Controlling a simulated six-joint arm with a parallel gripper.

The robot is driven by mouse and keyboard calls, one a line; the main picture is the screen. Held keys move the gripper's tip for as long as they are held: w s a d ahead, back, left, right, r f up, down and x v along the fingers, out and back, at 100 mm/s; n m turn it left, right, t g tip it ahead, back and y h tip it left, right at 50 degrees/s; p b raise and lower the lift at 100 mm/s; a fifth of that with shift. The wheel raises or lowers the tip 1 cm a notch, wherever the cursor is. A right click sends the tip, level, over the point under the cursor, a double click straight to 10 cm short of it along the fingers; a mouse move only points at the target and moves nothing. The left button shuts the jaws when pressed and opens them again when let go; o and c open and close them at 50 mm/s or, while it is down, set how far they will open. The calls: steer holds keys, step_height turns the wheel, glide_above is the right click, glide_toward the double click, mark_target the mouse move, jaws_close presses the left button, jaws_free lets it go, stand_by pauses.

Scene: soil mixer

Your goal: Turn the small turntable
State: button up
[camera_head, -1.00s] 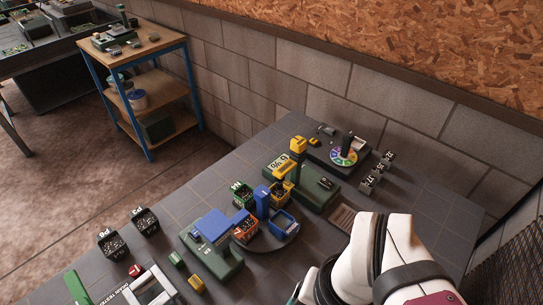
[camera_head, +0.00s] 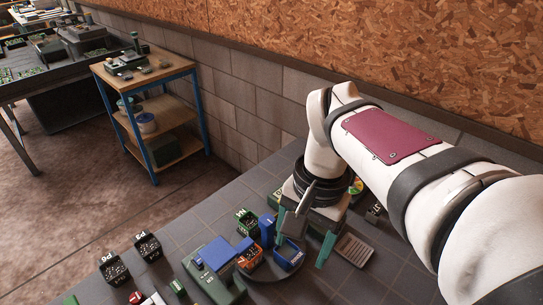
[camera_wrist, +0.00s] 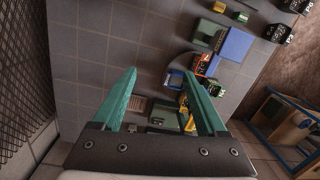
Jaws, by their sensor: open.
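The small turntable (camera_head: 268,273) is a round dark disc on the bench in the head view, carrying small bins around a blue post (camera_head: 267,228). An orange bin (camera_head: 250,259), a green bin (camera_head: 246,220) and a blue bin (camera_head: 290,254) show on it. My gripper (camera_head: 301,243) has two teal fingers, spread apart, pointing down over the right side of the turntable, by the blue bin. In the wrist view my gripper (camera_wrist: 160,73) is open with nothing held. There the blue bin (camera_wrist: 175,78) is beside the right finger, and that finger hides part of the turntable.
A green machine with a blue top (camera_head: 214,255) stands left of the turntable. A slotted tray (camera_head: 354,249) lies to its right. Two black bins (camera_head: 115,268) stand at the left. My arm hides most of the coloured dial (camera_head: 356,188) and the green station behind.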

steer(key=w+a, duration=0.2)
steer(key=w, duration=0.6)
steer(key=m+h, duration=0.1)
steer(key=m, duration=0.1)
glide_above(267, 219)
step_height(267, 219, down, 16)
steer(key=shift+s+f, duration=0.1)
steer(key=shift+f, duration=0.1)
steer(key=shift+c, duration=0.3)
jaws_close()
